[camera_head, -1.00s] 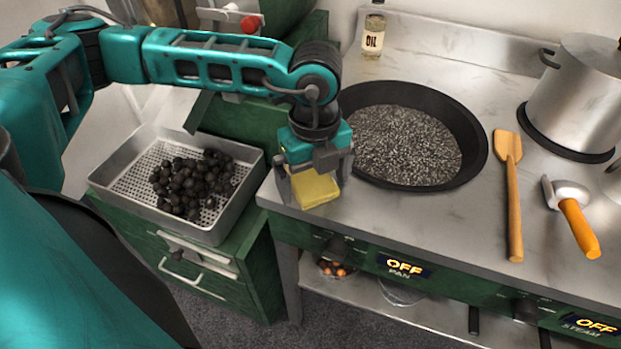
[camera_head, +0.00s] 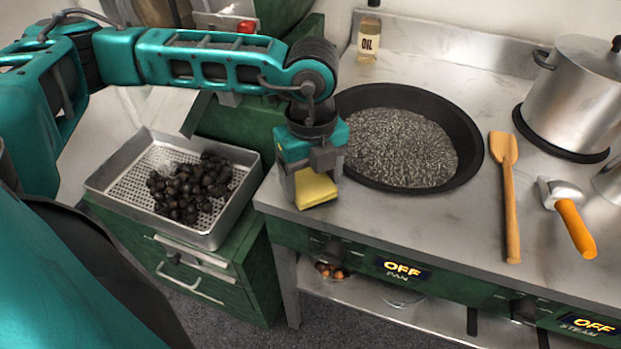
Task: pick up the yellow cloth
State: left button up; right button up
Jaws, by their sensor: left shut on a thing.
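The yellow cloth (camera_head: 316,187) is a small folded block at the left front corner of the steel counter (camera_head: 404,217). My left gripper (camera_head: 313,178) points down over it, with one finger on each side, and is shut on the cloth. The fingers and palm hide the cloth's upper part. I cannot tell whether its underside touches the counter. My right gripper is not in view.
A wide black pan (camera_head: 470,150) of dark gravel-like grains stands just right of the gripper. A perforated tray (camera_head: 120,178) of dark chestnuts is at the left. A wooden spatula (camera_head: 508,200), an orange-handled scoop (camera_head: 575,228) and a steel pot (camera_head: 570,100) are at the right.

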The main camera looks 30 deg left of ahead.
pick_arm(q)
notch_tip(320, 180, up, 19)
jog(key=shift+r+p, duration=0.1)
jog(key=shift+p, duration=0.7)
jog(key=m, duration=2.4)
send_over(317, 181)
jog(key=w+d, duration=0.1)
jog(key=w, duration=0.1)
notch_tip(317, 181, down, 7)
jog(key=f+m, duration=0.2)
jog(key=m, duration=0.6)
jog(key=w+d+f+m, duration=0.1)
jog(key=f+m, duration=0.1)
jog(key=m, duration=0.6)
jog(key=w+f+m, duration=0.1)
jog(key=f+m, duration=0.1)
jog(key=m, duration=0.6)
jog(key=shift+d+f, duration=0.35)
jog(key=shift+f, duration=0.05)
jog(key=shift+s+a, duration=0.1)
